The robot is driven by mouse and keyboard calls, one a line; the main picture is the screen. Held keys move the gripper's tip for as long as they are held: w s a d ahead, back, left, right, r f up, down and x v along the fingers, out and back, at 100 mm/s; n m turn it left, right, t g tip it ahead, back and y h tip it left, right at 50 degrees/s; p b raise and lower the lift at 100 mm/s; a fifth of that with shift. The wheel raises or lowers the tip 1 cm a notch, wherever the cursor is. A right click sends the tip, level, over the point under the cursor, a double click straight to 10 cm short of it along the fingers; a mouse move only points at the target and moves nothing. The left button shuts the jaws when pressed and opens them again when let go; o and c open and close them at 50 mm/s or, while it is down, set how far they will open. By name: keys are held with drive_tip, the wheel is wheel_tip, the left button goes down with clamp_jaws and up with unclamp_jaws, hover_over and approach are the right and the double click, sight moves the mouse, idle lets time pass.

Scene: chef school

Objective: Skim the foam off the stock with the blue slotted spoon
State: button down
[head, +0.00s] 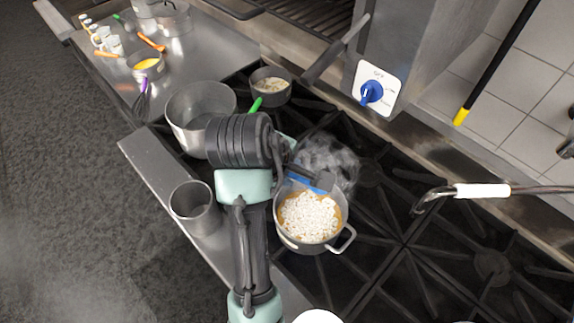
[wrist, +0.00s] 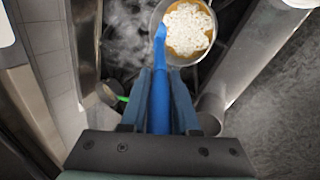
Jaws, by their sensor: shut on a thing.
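The stock pot (head: 345,236) stands on the stove, with thick white foam (head: 310,214) covering most of the brownish stock. The pot and its foam (wrist: 187,28) also show at the top of the wrist view. My gripper (wrist: 159,88) is shut on the handle of the blue slotted spoon (wrist: 159,85). The spoon's far end reaches the pot's rim at its left side in the wrist view. In the head view only a piece of the blue spoon (head: 300,184) shows beside my gripper (head: 318,180), over the pot's back edge. Whether the spoon touches the foam I cannot tell.
Steam (head: 326,160) rises behind the pot. A large empty pot (head: 185,122) and a small pan (head: 270,92) with a green-handled utensil stand further back. An empty metal container (head: 194,207) sits at the front edge. The burner grates (head: 440,240) to the right are clear.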

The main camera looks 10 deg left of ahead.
drive_tip(key=s+a+f, duration=0.4)
drive_tip(key=f, duration=0.2)
drive_tip(key=d+b+x, duration=0.2)
drive_tip(key=b+x, duration=0.3)
drive_tip(key=x, duration=0.5)
idle(0.5)
drive_tip(key=shift+s, duration=0.1)
